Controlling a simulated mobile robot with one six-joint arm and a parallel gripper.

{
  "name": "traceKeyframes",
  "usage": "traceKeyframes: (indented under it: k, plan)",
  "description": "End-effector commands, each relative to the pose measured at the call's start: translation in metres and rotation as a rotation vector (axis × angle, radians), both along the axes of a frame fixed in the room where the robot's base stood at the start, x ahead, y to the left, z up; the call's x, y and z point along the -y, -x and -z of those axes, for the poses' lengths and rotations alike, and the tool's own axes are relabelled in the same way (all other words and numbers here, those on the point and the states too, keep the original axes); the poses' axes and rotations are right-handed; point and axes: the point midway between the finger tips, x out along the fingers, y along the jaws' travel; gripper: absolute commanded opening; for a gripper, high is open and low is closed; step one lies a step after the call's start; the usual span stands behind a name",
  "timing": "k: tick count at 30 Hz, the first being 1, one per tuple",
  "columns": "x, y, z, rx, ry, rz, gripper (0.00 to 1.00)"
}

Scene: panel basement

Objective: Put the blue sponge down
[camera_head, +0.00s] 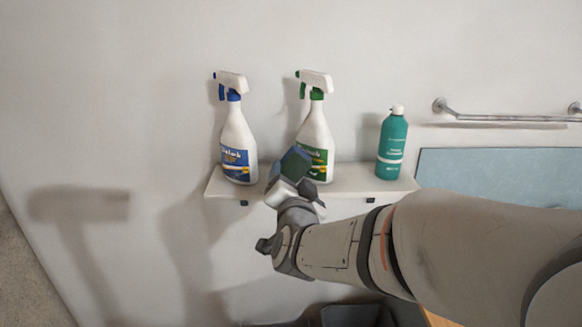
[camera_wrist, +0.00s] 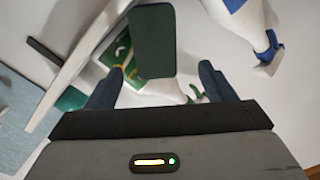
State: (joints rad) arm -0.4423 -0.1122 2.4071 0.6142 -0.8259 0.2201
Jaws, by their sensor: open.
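A dark green, flat rectangular pad, which looks like the sponge's face (camera_wrist: 152,45), shows ahead of my gripper in the wrist view. No clear blue side of it shows there. In the head view the sponge (camera_head: 296,163) appears just beyond my fingers, in front of the green-labelled bottle's base. My gripper (camera_wrist: 160,86) is open, its two fingers apart with visible gaps either side of the pad. In the head view my gripper (camera_head: 289,178) covers part of the shelf's front edge. I cannot tell whether the sponge touches the shelf.
A narrow white shelf (camera_head: 345,183) on the wall bears a blue-labelled spray bottle (camera_head: 238,145), a green-labelled spray bottle (camera_head: 316,130) and a teal bottle (camera_head: 392,145). A metal rail (camera_head: 500,117) and a pale blue panel (camera_head: 500,175) are at right. Shelf room shows between the green-labelled and teal bottles.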

Motion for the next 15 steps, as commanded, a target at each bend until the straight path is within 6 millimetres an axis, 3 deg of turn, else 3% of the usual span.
traceKeyframes:
  k: [15]
  plan:
    - [0.004,-0.054,0.003,-0.003,0.002,0.004,0.76]
